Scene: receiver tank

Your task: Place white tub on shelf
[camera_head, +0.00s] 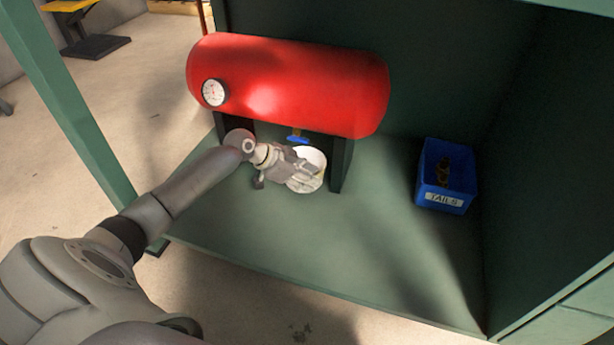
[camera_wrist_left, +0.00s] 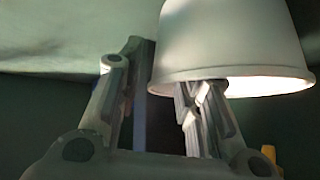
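The white tub (camera_head: 309,183) is upright under the red tank, over the green shelf (camera_head: 300,235); I cannot tell if its base touches the shelf. My left gripper (camera_head: 300,169) reaches it from the left. In the left wrist view, which looks inverted, the tub (camera_wrist_left: 232,40) has its open rim facing down. One finger of the left gripper (camera_wrist_left: 165,88) lies along the outside of the wall and the other passes inside the rim. The inside fingertip is hidden by the tub. My right gripper is not in view.
The red tank (camera_head: 290,85) with a gauge (camera_head: 213,92) stands on dark supports (camera_head: 341,165) close by the tub. A blue valve handle (camera_head: 298,138) hangs below it. A blue bin (camera_head: 446,175) labelled TAILS stands at right. The shelf's front and middle are clear.

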